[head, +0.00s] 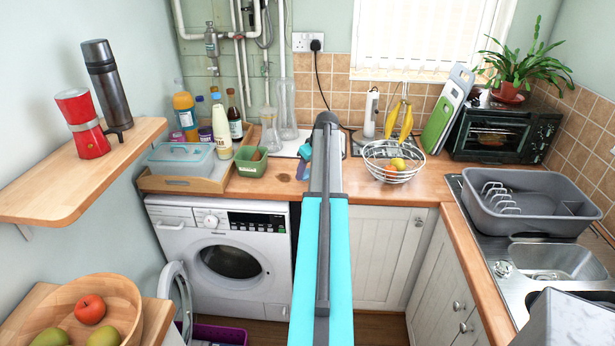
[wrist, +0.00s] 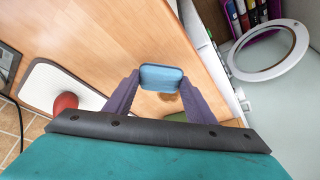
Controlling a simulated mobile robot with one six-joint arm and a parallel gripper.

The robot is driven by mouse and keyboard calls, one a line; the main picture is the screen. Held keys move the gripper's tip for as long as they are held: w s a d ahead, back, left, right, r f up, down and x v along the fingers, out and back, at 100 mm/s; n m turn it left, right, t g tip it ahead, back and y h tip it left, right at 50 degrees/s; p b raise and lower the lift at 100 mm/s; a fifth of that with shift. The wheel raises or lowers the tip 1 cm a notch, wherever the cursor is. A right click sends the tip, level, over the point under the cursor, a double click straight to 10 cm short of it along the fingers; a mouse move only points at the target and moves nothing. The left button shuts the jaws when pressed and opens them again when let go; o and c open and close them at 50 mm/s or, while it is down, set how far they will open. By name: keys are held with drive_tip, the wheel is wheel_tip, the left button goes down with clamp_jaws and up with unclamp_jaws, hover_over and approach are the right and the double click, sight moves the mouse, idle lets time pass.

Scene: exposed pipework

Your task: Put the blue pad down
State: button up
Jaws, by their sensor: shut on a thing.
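The blue pad (wrist: 162,77) is between the two fingers of my gripper (wrist: 158,88) in the wrist view, and the gripper is shut on it. It is a small rounded light-blue block. The wooden counter (wrist: 100,45) lies below it, and I cannot tell how large the gap is. In the head view the pad (head: 306,152) shows just left of my arm, over the counter behind the washing machine's right edge. My arm hides part of the gripper there.
A green bowl (head: 250,162) and a wooden tray (head: 190,182) with a lidded box stand left of the gripper. A wire fruit basket (head: 392,163) stands right. A pale board with a red item (wrist: 65,103) shows in the wrist view. Bare counter lies near the front edge.

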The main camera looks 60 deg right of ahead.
sight(307, 177)
drive_tip(key=shift+w+d, duration=0.15)
drive_tip(key=shift+d, duration=0.05)
drive_tip(key=shift+f, duration=0.1)
drive_tip(key=shift+f+p, duration=0.9)
drive_tip(key=shift+f, duration=0.8)
drive_tip(key=shift+f, duration=0.15)
drive_tip(key=o, duration=1.1)
drive_tip(key=shift+r, duration=0.25)
drive_tip(key=shift+b+v, duration=1.6)
drive_tip(key=shift+v, duration=4.4)
